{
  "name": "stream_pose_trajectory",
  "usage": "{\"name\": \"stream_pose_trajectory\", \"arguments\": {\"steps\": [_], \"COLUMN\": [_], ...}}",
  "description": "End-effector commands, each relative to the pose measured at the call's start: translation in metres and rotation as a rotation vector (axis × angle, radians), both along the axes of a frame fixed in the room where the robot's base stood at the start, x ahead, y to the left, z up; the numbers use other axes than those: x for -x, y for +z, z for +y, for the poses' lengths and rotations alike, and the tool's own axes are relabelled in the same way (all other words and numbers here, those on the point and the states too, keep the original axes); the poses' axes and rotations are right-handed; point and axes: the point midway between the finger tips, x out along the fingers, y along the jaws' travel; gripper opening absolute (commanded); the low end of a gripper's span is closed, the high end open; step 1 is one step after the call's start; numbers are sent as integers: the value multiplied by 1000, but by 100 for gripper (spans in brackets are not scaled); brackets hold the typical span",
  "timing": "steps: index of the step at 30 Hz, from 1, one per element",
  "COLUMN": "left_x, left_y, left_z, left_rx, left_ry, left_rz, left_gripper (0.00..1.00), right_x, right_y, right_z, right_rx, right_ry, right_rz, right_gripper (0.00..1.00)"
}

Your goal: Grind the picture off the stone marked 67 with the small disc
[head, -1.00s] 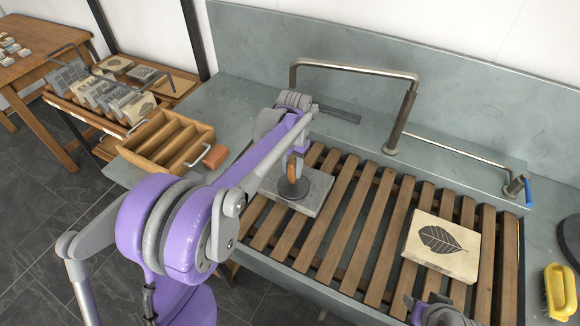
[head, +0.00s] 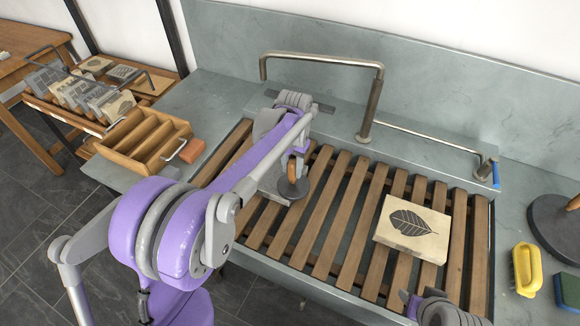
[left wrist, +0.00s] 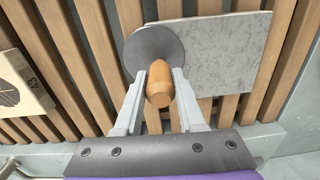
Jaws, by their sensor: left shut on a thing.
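My left gripper (head: 292,168) is shut on the wooden handle of the small dark disc (head: 302,190). In the left wrist view the fingers (left wrist: 160,86) close on both sides of the disc's orange-brown handle. The disc (left wrist: 150,45) overhangs one edge of a grey mottled stone (left wrist: 230,55). That stone (head: 271,196) lies on the slats and is mostly behind my arm in the head view. Its number is not visible, and no picture shows on its exposed face. My right gripper (head: 432,308) shows only partly at the bottom edge; its jaws are unclear.
A pale leaf-picture stone (head: 412,230) lies on the slatted rack (head: 335,205). A metal pipe (head: 375,100) rises behind. A wooden compartment box (head: 150,140) stands left. A yellow brush (head: 526,270) and a large dark disc (head: 555,225) are at right.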

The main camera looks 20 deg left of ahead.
Motion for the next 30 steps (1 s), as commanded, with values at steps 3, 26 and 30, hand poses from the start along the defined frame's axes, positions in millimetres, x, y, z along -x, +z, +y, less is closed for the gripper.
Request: {"name": "stream_pose_trajectory", "arguments": {"steps": [3,26,30], "left_x": [0,-9,-10], "left_y": [0,82,86], "left_z": [-3,-5,-5], "left_rx": [1,0,0], "left_ry": [0,2,2], "left_rz": [0,-2,-1], "left_gripper": [0,0,0], "right_x": [0,-21,-22], "right_y": [0,47,50], "right_z": [0,0,0], "right_rx": [0,0,0], "right_ry": [0,0,0], "right_rz": [0,-39,-42], "right_gripper": [48,48,48]}}
